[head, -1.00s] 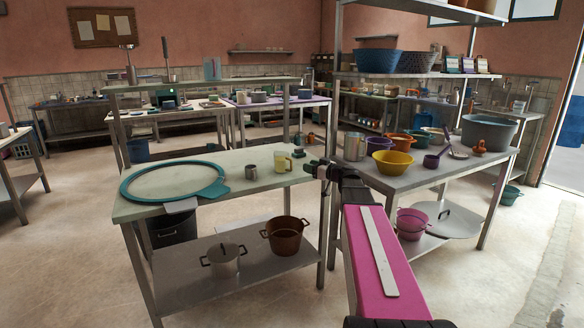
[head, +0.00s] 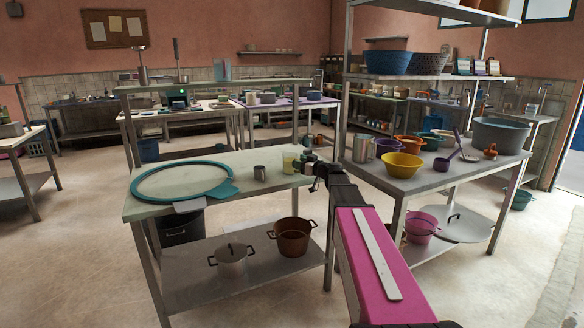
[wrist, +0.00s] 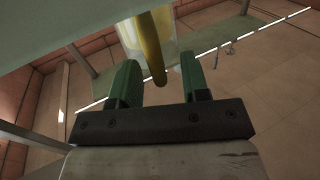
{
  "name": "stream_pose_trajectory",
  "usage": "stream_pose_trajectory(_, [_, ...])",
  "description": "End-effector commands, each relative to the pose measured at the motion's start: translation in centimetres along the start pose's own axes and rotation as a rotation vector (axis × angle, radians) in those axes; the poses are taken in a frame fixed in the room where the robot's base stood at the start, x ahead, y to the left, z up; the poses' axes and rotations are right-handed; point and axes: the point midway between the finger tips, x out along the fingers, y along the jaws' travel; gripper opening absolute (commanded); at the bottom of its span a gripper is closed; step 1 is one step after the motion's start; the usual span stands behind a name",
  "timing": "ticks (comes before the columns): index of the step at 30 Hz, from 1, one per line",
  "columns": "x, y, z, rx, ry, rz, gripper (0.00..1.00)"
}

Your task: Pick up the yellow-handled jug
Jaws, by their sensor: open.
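The yellow-handled jug (head: 289,162) is a small, pale yellow, see-through jug near the right end of the left table's top (head: 150,210). My gripper (head: 304,164) is right beside it in the head view and covers part of it. In the wrist view, the jug's clear body (wrist: 128,36) is at the top, with its yellow handle (wrist: 152,48) pointing down between the tips of my two green fingers. My gripper (wrist: 158,62) is open, with space on both sides of the handle. I cannot tell whether a finger touches it.
A large teal-rimmed ring (head: 146,178) lies further left. The right table holds a yellow bowl (head: 402,166) and other vessels. Pots stand on the lower shelf (head: 255,285).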

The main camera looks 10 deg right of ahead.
Motion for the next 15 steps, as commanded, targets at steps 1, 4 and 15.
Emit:
stream_pose_trajectory(1, [0.30, 0.02, 0.00, 0.000, 0.000, 0.000, 0.42])
stream_pose_trajectory(4, [0.26, -0.03, -0.01, 0.000, 0.000, 0.001, 0.42])
stream_pose_trajectory(15, [0.21, -0.03, -0.01, 0.000, 0.000, 0.000, 0.00])
